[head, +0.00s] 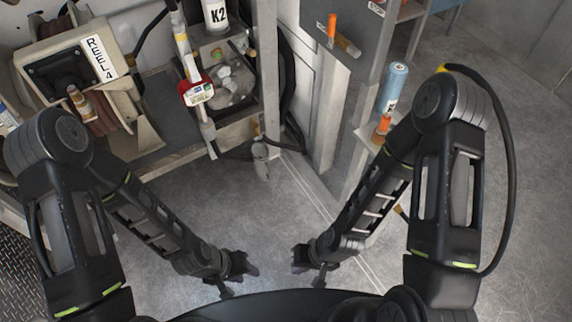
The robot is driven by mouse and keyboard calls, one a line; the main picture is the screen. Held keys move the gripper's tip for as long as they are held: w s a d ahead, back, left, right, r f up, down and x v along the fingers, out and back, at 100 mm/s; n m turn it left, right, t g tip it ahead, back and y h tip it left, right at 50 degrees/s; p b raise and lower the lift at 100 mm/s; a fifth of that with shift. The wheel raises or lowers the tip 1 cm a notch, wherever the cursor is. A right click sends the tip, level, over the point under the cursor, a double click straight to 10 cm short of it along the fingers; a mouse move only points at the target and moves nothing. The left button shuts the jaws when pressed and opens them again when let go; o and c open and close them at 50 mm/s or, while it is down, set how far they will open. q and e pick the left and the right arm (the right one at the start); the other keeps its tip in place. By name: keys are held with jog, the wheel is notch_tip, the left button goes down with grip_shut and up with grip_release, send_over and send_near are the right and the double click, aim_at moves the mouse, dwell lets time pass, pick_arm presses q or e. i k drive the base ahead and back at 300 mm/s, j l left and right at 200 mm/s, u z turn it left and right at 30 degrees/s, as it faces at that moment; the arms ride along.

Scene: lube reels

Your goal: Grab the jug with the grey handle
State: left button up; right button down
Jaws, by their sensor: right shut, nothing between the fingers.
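I cannot make out a jug with a grey handle for certain in the head view. A small grey metal container (261,158) stands or hangs by the lower right corner of the reel bench; its handle cannot be made out. My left gripper (240,272) is low in the middle, over the grey floor and well apart from the bench; its fingers are too small and dark to read. My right gripper (302,265) is just right of it, shut and empty, also over the floor.
A reel labelled REEL 4 (75,75) is at the upper left. A white container marked K2 (215,15) stands at the top. A blue bottle (396,85) and an orange-topped bottle (382,127) stand on a shelf at right. Open floor (500,150) lies at far right.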

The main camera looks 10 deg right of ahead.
aim_at(263, 170)
jog(key=i+j, duration=0.2)
jog(key=i, duration=0.2)
jog(key=i+j, duration=0.15)
jog(key=i, duration=0.2)
jog(key=i+j, duration=0.2)
jog(key=i, duration=0.2)
jog(key=z, duration=1.65)
